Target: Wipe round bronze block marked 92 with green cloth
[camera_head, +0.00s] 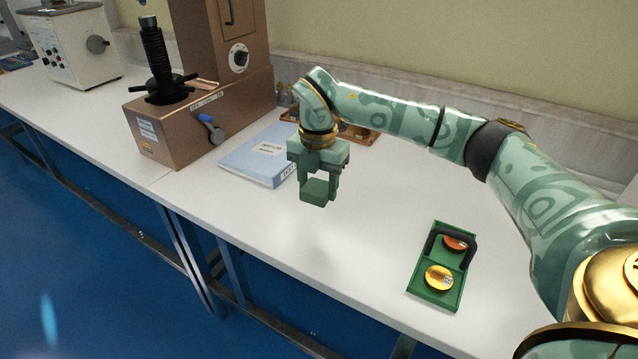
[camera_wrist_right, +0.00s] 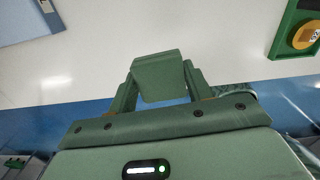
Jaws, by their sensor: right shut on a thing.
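My right gripper (camera_head: 319,176) is shut on a green cloth (camera_head: 316,192), which looks like a small folded block and is held above the white table. The cloth (camera_wrist_right: 158,78) also shows between the fingers in the right wrist view. A green tray (camera_head: 433,292) lies to the right of the gripper with two round blocks in it. The nearer one is a golden-yellow disc (camera_head: 439,278); the farther one is an orange-copper disc (camera_head: 453,243), partly hidden by the tray's black handle. Their markings are too small to read. My left gripper is out of view.
A blue-white booklet (camera_head: 250,160) lies left of the gripper. A brown hardness tester (camera_head: 190,130) stands behind it, with a cream tester (camera_head: 75,45) farther left. A wooden holder (camera_head: 357,133) is behind my right arm. The table between gripper and tray is clear.

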